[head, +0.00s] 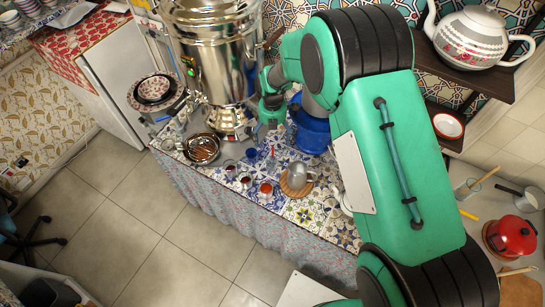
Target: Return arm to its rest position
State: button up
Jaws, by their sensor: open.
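My green arm reaches from the lower right up over the tiled counter (325,212). My gripper (268,127) is at the arm's far end, in front of the big silver samovar (213,50) and low near its base. It is small in view; its jaws look apart and I see nothing held between them. A painted white teapot (470,38) stands on a dark shelf at the upper right, apart from my gripper. The arm hides part of the counter and the wall behind it.
Several small glasses (266,189) and a small metal pot on a round wooden board (291,192) stand on the counter. A pan (202,149) lies left of my gripper. A blue container (311,133) stands close to its right. A red kettle (511,236) is at the right.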

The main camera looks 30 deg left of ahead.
jog(key=shift+r, duration=0.1)
notch_tip(320, 180, up, 10)
jog(key=p, duration=0.3)
jog(key=shift+p, duration=0.3)
dwell(0.5)
